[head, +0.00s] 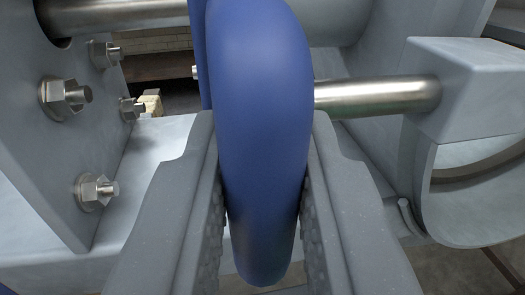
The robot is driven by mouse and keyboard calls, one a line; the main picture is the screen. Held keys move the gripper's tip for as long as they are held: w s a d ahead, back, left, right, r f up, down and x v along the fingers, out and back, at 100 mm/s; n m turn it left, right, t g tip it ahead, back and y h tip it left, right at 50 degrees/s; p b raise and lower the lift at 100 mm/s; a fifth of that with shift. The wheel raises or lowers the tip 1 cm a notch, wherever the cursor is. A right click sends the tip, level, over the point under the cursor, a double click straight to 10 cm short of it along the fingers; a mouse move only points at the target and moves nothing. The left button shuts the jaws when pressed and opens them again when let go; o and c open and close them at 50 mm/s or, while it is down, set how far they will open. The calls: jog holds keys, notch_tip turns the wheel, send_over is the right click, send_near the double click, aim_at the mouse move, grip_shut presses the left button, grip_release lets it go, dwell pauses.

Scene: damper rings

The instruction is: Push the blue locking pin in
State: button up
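A large smooth blue part (262,120), looking like the curved ring or handle of the locking pin, fills the middle of the head view. My gripper (262,210) has one grey finger on each side of it, with the ribbed pads against its lower part. The gripper looks shut on this blue part. A bare metal rod (375,95) runs from behind the blue part to a grey block (470,90) at the right. The pin's tip and any hole for it are hidden behind the blue part.
A grey plate (75,150) with several bolts stands close on the left. A curved grey bracket (465,200) hangs below the block on the right. A brick wall shows far behind through a gap.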

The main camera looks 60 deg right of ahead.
aim_at(440, 91)
grip_shut()
jog(key=s+d+p, duration=0.1)
jog(key=s, duration=0.1)
jog(key=s+d+p, duration=0.1)
jog(key=s+d, duration=0.3)
jog(key=shift+s+d+p, duration=0.1)
jog(key=shift+s+p, duration=0.2)
jog(key=shift+p, duration=0.1)
jog(key=shift+s+d+f, duration=0.1)
jog(key=shift+s+d, duration=0.1)
jog(key=o, duration=0.6)
grip_release()
jog(key=shift+s+d, duration=0.1)
jog(key=shift+s, duration=0.05)
jog(key=shift+a, duration=0.4)
jog(key=p+v, duration=0.3)
jog(key=v, duration=1)
